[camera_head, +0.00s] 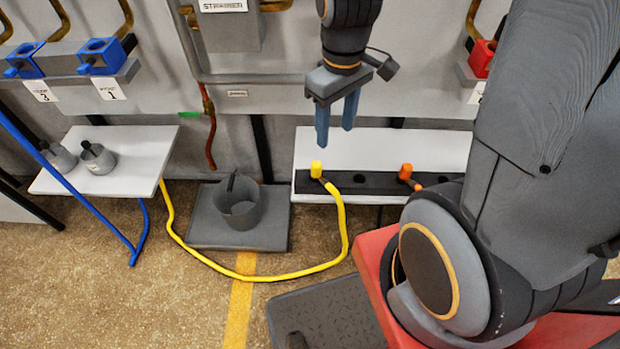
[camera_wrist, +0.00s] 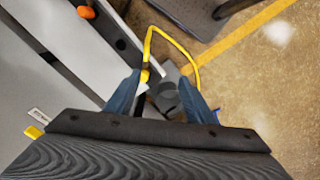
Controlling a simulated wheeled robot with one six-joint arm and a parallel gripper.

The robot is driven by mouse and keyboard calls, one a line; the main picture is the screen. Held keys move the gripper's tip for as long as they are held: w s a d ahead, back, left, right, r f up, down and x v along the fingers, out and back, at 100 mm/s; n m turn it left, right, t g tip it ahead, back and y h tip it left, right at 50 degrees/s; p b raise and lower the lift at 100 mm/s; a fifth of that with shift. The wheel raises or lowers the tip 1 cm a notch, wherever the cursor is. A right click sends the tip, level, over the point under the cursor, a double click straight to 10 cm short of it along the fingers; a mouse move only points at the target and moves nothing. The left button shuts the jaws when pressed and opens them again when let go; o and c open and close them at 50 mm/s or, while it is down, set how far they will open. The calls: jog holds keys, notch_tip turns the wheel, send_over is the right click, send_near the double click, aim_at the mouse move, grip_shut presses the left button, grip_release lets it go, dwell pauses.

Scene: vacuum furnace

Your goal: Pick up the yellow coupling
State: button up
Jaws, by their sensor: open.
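The yellow coupling (camera_head: 316,169) stands upright in the black strip at the front of the white shelf. A yellow hose (camera_head: 343,225) runs from it down to the floor and off to the left. My gripper (camera_head: 337,139) is open and empty, with its blue fingers pointing down above the shelf, a little above and right of the coupling in the head view. In the wrist view the yellow coupling (camera_wrist: 145,76) shows near the left fingertip, partly hidden by it. I cannot tell the exact height gap.
An orange coupling (camera_head: 406,171) sits in the same black strip (camera_head: 361,183) to the right. A grey bucket (camera_head: 240,209) stands on a grey plate to the left. A white side table (camera_head: 135,172) holds small grey cups. Pipes and a wall panel stand behind.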

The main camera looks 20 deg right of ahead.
aim_at(316, 164)
jog(key=w+f+n+b, duration=0.3)
jog(key=f, duration=0.3)
jog(key=w+f+n+b, duration=0.3)
jog(key=w+f+n, duration=0.1)
jog(key=f, duration=0.3)
jog(key=w+f+n+b, duration=0.3)
jog(key=w+f+b, duration=0.1)
jog(key=f, duration=0.2)
jog(key=shift+f+n, duration=0.35)
jog(key=shift+n, duration=0.05)
jog(key=shift+w+f, duration=0.1)
jog(key=shift+f, duration=0.25)
jog(key=f, duration=0.3)
jog(key=f+b, duration=0.1)
jog(key=f, duration=0.3)
jog(key=shift+w+a+f+b, duration=0.1)
jog(key=shift+w+f+b, duration=0.1)
jog(key=shift+b, duration=0.1)
grip_shut()
